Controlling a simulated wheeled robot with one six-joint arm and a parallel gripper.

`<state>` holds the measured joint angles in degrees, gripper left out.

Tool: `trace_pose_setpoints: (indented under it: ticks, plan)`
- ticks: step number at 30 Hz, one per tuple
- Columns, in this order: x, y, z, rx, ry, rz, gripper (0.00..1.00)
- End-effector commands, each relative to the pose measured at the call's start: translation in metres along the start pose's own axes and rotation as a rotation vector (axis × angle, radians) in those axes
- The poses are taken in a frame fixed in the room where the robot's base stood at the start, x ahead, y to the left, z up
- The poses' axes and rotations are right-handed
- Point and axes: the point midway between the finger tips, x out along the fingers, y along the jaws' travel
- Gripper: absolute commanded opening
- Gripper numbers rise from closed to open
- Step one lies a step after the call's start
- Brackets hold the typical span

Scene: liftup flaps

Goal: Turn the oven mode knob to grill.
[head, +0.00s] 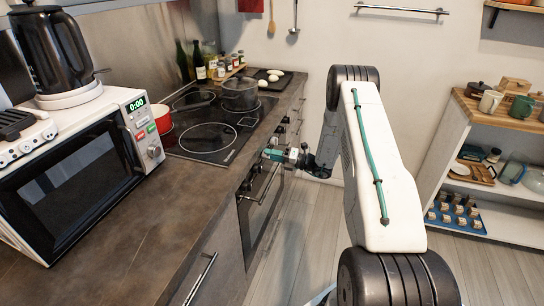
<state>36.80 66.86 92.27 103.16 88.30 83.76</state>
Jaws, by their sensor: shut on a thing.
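The oven (256,212) is built into the counter front, below the black cooktop, with its dark glass door and bar handle facing right. A row of control knobs (284,121) runs along its upper front panel. My gripper (267,154), with teal parts, reaches in from the right to the near end of this panel, just above the door handle. It is shut on a knob there, which the fingers hide. I cannot read the knob's mode marks or its angle.
A microwave (75,170) with a black kettle (52,48) on top is at left. An open shelf (455,150) stands at right; the floor between is clear.

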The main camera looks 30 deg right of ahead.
Motion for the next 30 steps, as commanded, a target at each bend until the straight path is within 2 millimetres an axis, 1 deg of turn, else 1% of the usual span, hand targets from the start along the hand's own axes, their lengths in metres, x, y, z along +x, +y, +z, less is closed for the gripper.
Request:
trace_pose_setpoints:
  ticks: [1,9,26,27,28,29,30]
  plan:
    - [-0.0002,-0.0015,-0.0044,0.033,0.003,-0.001,0.10]
    - [-0.0001,-0.0014,-0.0046,0.131,-0.003,0.000,0.10]
    - [0.0000,-0.0014,-0.0047,0.157,-0.004,0.000,0.10]
    - [0.0000,-0.0014,-0.0047,0.157,-0.005,0.000,0.44]
    - [0.0000,-0.0013,-0.0044,0.157,-0.005,0.000,0.52]
    - [0.0000,-0.0012,-0.0040,0.156,-0.006,0.001,0.55]
    - [-0.0001,-0.0011,-0.0035,0.155,-0.006,0.001,0.55]
